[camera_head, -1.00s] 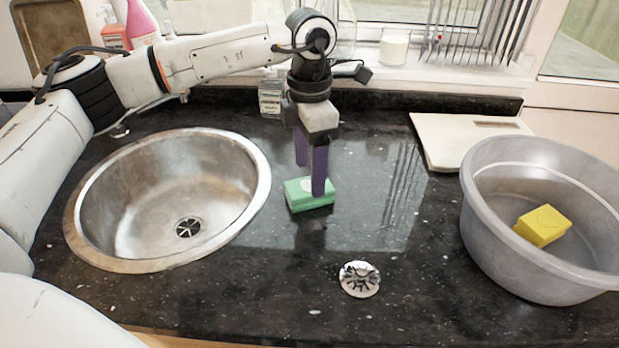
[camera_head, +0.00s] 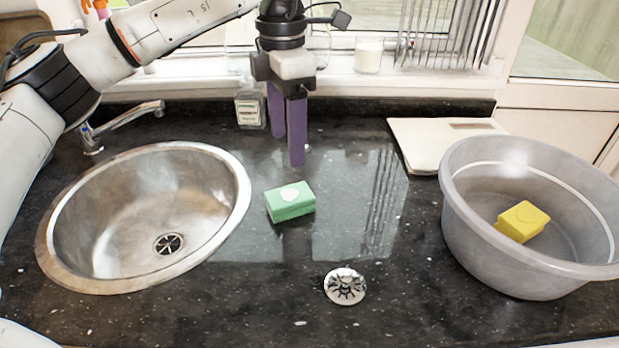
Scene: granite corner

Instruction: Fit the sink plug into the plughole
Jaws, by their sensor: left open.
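The sink plug (camera_head: 345,286), a round metal strainer-like disc, lies on the dark granite counter near the front, right of the sink. The plughole (camera_head: 169,244) is a dark slotted opening in the floor of the round steel sink (camera_head: 243,195) at the left; nothing covers it. My left gripper (camera_head: 287,137), with purple fingers, is open and empty, pointing down over the counter behind the green sponge. It is well behind the plug and apart from it. My right gripper is not in view.
A grey basin (camera_head: 461,222) with a yellow sponge (camera_head: 522,221) stands at the right. A pale board (camera_head: 425,146), soap bottle (camera_head: 250,107) and tap (camera_head: 125,118) are at the back. Counter around the plug is clear.

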